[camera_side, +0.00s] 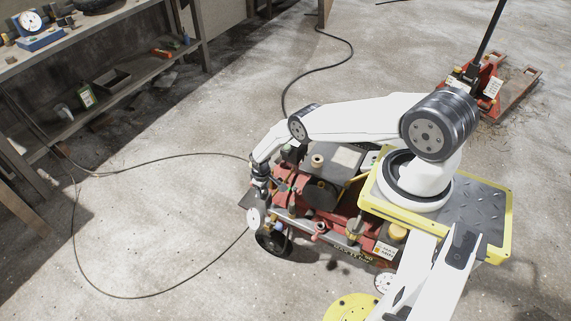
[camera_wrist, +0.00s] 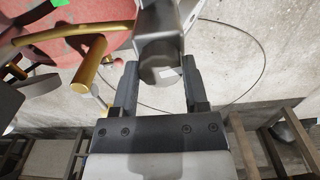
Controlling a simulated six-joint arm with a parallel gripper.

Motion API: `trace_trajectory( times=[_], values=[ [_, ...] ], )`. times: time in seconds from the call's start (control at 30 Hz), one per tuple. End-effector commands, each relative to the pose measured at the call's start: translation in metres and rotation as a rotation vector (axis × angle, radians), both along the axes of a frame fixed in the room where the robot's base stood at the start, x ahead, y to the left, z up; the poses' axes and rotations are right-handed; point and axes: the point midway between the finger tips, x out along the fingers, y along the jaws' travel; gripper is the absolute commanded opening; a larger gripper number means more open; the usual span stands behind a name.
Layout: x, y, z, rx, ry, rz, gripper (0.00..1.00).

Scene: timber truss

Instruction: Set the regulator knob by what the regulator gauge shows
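My gripper (camera_wrist: 159,92) points down beside the front of the red compressor (camera_side: 330,190). In the wrist view its two fingers stand apart, on either side of a grey cylindrical part (camera_wrist: 158,72), which may be the regulator knob. Contact between the fingers and this part cannot be made out. In the side view my gripper (camera_side: 261,187) is just above a small round white dial (camera_side: 255,218), likely the regulator gauge. Its needle and marks are too small to read.
Brass pipes (camera_wrist: 88,65) stand close left of the fingers. A black hose (camera_side: 150,160) loops over the concrete floor. A workbench (camera_side: 75,45) with a blue dial instrument (camera_side: 38,38) stands at the upper left. A red pallet jack (camera_side: 510,90) is behind.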

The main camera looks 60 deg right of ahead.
Motion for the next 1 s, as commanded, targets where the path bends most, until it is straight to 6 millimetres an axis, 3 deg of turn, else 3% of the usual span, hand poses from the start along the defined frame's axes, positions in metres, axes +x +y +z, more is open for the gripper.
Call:
trace_trajectory(
  times=[0.8,0.83,0.9,1.0],
  values=[
    [0.0008,0.0001,-0.0002,0.0,-0.002,-0.158,0.0],
    [0.0008,0.0001,-0.0003,0.0,-0.002,-0.158,0.67],
    [0.0008,0.0001,-0.0002,0.0,-0.002,-0.157,0.89],
    [0.0006,0.0001,-0.0002,0.0,-0.001,-0.157,0.93]
  ],
)
